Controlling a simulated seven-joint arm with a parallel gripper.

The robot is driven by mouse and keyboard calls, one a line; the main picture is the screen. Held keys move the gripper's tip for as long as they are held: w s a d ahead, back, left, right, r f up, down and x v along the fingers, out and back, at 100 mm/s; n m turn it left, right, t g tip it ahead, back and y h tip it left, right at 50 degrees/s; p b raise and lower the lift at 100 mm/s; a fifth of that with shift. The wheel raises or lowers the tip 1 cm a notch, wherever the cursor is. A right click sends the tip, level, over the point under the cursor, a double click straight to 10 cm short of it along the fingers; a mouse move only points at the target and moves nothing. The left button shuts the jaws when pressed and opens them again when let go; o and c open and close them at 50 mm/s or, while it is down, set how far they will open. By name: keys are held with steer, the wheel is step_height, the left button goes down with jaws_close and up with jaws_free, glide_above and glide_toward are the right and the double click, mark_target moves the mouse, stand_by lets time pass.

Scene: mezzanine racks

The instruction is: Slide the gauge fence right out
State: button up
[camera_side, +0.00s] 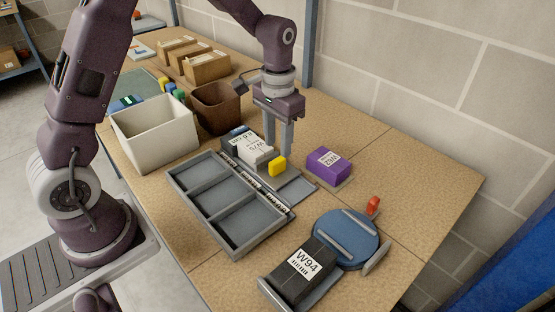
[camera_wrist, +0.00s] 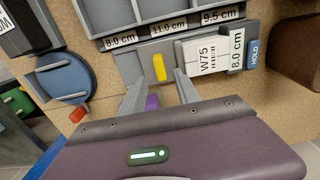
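The gauge is a grey bed (camera_side: 298,190) beside the tray, with a yellow tab (camera_side: 278,166) standing up on what looks like its fence. The yellow tab (camera_wrist: 160,67) also shows in the wrist view. A white-labelled W75 box (camera_side: 251,150) lies on the gauge, on the tab's left in the side view; the W75 label (camera_wrist: 206,56) shows right of the tab in the wrist view. My gripper (camera_side: 278,151) points down just by the tab. Its fingers (camera_wrist: 158,82) are apart with nothing between them, the tab just beyond their tips. Whether they touch anything is unclear.
A grey tray (camera_side: 210,210) with several empty compartments and size labels adjoins the gauge. A purple box (camera_side: 328,166) stands to the right. A blue turntable (camera_side: 346,238) and a dark W94 box (camera_side: 303,270) are in front. A brown bin (camera_side: 218,107) and white bin (camera_side: 155,133) stand behind.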

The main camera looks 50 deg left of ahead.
mark_target(278, 160)
step_height(278, 160, down, 6)
jaws_close()
stand_by(0.3)
stand_by(1.3)
